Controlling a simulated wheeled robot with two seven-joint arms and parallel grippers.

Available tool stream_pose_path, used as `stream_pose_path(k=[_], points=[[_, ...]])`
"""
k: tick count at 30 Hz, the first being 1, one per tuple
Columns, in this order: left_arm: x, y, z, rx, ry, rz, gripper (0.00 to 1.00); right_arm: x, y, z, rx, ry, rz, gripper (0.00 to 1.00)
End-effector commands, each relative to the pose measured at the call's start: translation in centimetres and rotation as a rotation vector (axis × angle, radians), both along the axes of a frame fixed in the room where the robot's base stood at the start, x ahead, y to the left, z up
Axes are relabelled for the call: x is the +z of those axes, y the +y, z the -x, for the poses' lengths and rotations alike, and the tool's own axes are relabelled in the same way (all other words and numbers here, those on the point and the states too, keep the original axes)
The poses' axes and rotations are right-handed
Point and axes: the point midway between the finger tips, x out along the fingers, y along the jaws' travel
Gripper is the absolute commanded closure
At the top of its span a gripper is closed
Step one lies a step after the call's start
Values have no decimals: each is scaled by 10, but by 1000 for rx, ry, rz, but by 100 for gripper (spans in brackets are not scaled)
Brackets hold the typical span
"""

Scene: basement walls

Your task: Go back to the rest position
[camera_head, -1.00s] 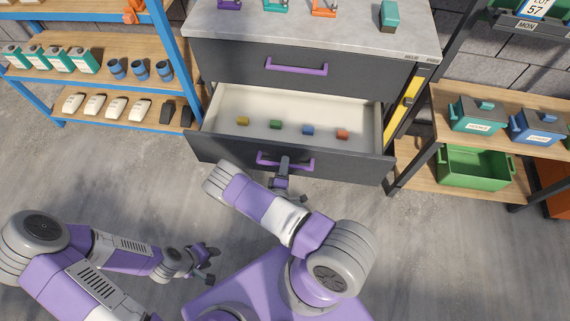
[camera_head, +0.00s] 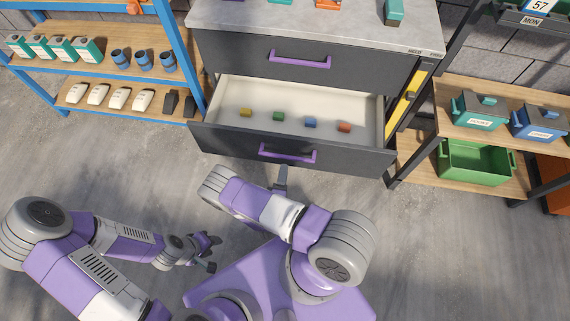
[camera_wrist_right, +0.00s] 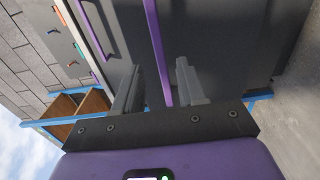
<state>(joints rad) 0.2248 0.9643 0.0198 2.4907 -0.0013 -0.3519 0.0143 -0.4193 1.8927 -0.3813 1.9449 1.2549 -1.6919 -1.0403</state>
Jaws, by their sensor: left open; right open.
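My left gripper (camera_head: 206,252) is open and empty over the floor at the lower left of the head view. My right gripper (camera_head: 281,180) is in front of the open lower drawer, just below its purple handle (camera_head: 287,153); my own arm partly hides it. In the right wrist view its two fingers (camera_wrist_right: 160,88) are spread with nothing held between them. A purple handle (camera_wrist_right: 158,50) shows beyond the fingers there, apart from them. The lower drawer (camera_head: 235,138) stands pulled out and holds small yellow, green, blue and orange blocks.
The upper drawer (camera_head: 300,60) is closed under the grey countertop (camera_head: 300,15). A blue-framed shelf (camera_head: 100,55) stands at the left. A wooden shelf (camera_head: 450,172) with a green crate (camera_head: 475,165) stands at the right. The floor (camera_head: 440,260) is clear at the lower right.

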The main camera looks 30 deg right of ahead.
Motion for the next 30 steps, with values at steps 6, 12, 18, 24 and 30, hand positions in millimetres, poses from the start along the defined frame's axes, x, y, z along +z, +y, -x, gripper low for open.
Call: stream_pose_path(k=[6,12,18,24,30], points=[[1,0,0,0,0,0,57,0,3,3,0,-1,1,60],[0,0,0,0,0,0,57,0,2,3,0,-1,1,60],[1,0,0,0,0,0,57,0,2,3,-1,-1,-1,60],[6,0,0,0,0,0,57,-16,-2,4,-70,52,-239,60],[18,0,0,0,0,0,57,-47,25,20,-286,174,-902,60]])
